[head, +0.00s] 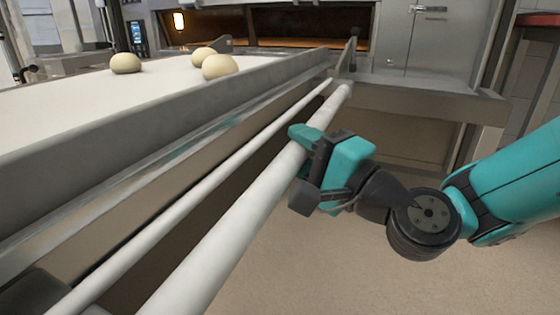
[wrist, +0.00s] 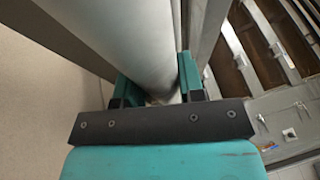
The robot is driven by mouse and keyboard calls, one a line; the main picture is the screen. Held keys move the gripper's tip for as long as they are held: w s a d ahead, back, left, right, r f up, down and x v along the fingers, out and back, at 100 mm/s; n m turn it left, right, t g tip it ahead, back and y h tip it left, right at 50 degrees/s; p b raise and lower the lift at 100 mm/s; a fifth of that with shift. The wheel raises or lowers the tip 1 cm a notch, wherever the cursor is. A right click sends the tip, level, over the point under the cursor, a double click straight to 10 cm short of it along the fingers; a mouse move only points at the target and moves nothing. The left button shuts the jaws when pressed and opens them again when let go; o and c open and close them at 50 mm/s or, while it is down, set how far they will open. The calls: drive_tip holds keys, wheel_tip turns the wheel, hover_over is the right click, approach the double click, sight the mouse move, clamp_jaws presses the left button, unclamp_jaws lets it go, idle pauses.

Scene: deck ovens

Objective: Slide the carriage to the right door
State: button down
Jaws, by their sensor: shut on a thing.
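The carriage (head: 140,152) is a long loader with a pale, flat top, a grey side wall and a thick white push bar (head: 225,242) along its near side. Three pale dough balls (head: 126,64) lie on its top. My gripper (head: 300,140) is shut on the bar, toward its far end. In the wrist view the bar (wrist: 140,40) runs between the two teal fingers (wrist: 158,90). A lit, open oven mouth (head: 270,26) lies beyond the far end of the carriage. The view does not show clearly which door this is.
A steel oven front (head: 428,50) with a latch handle stands behind at the right, with a ledge (head: 420,100) below it. A control panel (head: 136,35) is at the back left. Beige floor (head: 330,275) to the right of the bar is clear.

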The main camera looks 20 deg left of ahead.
drive_tip(key=d+b, duration=0.1)
drive_tip(key=d, duration=0.1)
drive_tip(key=shift+w+d, duration=0.1)
drive_tip(key=shift+d, duration=0.2)
drive_tip(key=c, duration=0.7)
unclamp_jaws()
drive_tip(key=shift+c, duration=0.2)
drive_tip(key=b+v, duration=0.8)
drive_tip(key=v, duration=0.4)
